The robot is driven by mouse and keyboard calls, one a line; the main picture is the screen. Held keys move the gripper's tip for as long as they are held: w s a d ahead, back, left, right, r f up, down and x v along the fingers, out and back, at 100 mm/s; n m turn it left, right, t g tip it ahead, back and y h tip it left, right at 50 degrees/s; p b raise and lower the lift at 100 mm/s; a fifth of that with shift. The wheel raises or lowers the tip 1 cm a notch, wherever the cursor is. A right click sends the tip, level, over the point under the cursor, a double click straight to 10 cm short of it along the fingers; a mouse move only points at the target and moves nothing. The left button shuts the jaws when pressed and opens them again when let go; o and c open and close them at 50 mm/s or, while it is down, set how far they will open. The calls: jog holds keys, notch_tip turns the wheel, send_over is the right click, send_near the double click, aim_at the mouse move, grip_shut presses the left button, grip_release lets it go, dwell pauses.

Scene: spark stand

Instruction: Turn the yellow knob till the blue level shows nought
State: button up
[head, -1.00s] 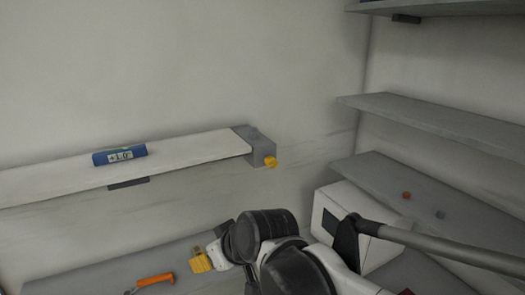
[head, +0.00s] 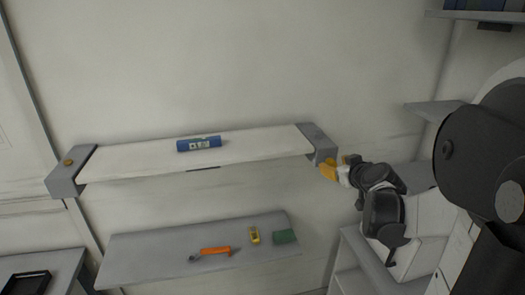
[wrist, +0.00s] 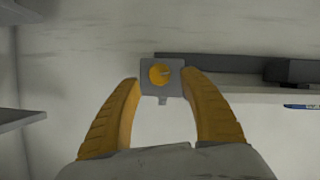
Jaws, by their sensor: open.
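The yellow knob (wrist: 160,74) shows in the wrist view as a round face on a grey end block (wrist: 170,88). My gripper (wrist: 161,84) is open, with one yellow finger on each side of the knob in the picture. I cannot tell whether the fingers touch it. In the head view my gripper (head: 327,170) is at the right end block (head: 318,143) of a white beam, and the knob is not clearly seen there. The blue level (head: 199,144) lies on the white beam (head: 250,146). Its display seems to start with +1, but the last digit is unclear.
A lower grey shelf (head: 130,262) holds an orange-handled tool (head: 215,251), a yellow item (head: 254,236) and a green block (head: 284,237). A left end block (head: 66,178) bears a small orange-brown piece (head: 68,162). Grey shelving (head: 430,112) stands at the right.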

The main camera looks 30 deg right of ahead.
aim_at(336, 164)
jog(key=shift+x, duration=1.55)
jog(key=shift+a, duration=0.1)
grip_shut()
jog(key=shift+s+m, duration=0.1)
jog(key=shift+m, duration=0.2)
jog(key=m+y+b, duration=0.1)
jog(key=m+y, duration=0.1)
jog(key=m, duration=0.1)
jog(key=shift+t+y+b, duration=0.3)
jog(key=shift+y, duration=0.1)
jog(key=shift+d+m+t+y+b, duration=0.1)
jog(key=shift+m+t+y+b, duration=0.2)
jog(key=shift+m+y+b, duration=0.45)
jog(key=shift+d+m+t+y+b, duration=0.15)
jog(key=shift+m+t+y+b, duration=0.15)
jog(key=shift+m, duration=0.85)
